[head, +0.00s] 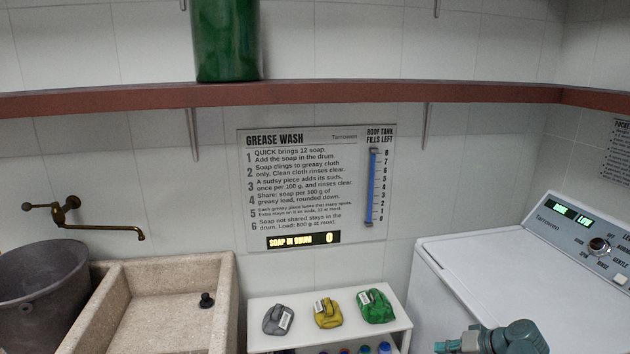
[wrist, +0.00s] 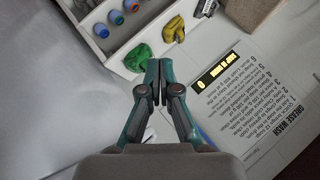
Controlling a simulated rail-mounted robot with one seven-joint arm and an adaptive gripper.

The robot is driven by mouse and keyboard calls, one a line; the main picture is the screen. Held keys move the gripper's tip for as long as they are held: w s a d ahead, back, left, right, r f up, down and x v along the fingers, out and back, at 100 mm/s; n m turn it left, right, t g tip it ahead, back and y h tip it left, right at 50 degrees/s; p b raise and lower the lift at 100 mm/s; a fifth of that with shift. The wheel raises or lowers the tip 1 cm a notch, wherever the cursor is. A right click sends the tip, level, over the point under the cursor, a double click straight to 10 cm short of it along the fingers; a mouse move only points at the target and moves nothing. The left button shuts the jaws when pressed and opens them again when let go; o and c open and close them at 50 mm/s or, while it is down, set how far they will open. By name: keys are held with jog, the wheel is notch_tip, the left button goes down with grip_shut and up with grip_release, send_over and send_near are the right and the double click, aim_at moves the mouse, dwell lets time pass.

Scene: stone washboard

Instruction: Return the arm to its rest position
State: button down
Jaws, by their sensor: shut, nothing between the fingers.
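My gripper (wrist: 159,68) is shut and empty, its fingertips together in the wrist view. In the head view, part of my arm shows at the bottom edge, in front of the white washing machine (head: 535,290). The wrist view looks from above, with the picture turned, toward the wall sign and the white shelf. My fingertips appear close to the green cloth (wrist: 138,58) in that picture, but I cannot tell the distance. The green cloth also shows in the head view (head: 375,306).
A white shelf unit (head: 262,312) holds grey (head: 277,320), yellow (head: 328,312) and green cloths, with bottles below. A stone sink (head: 225,295) and dark bucket (head: 40,280) stand left. A red-brown wall shelf (head: 330,94) carries a green canister (head: 226,40). The sign (head: 318,185) reads soap 0.

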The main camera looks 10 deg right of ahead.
jog(key=s+a+f+n+g+h, duration=0.2)
jog(key=a+f+g+h, duration=0.15)
jog(key=a+f, duration=0.9)
jog(key=s+a+f+n+g+h, duration=0.2)
jog(key=a+f+g, duration=0.2)
jog(key=a+f, duration=0.85)
jog(key=s+a+f+g+b, duration=0.1)
jog(key=s+f+g+b, duration=0.6)
jog(key=s+f+b, duration=0.95)
jog(key=s+f+g+b, duration=0.6)
jog(key=s+f+b, duration=0.7)
jog(key=f+b, duration=0.6)
notch_tip(320, 180, up, 17)
jog(key=t+p, duration=0.6)
jog(key=p, duration=2.7)
jog(key=shift+a+r, duration=0.2)
jog(key=shift+a, duration=0.05)
jog(key=shift+f, duration=0.1)
jog(key=c, duration=1.9)
grip_release()
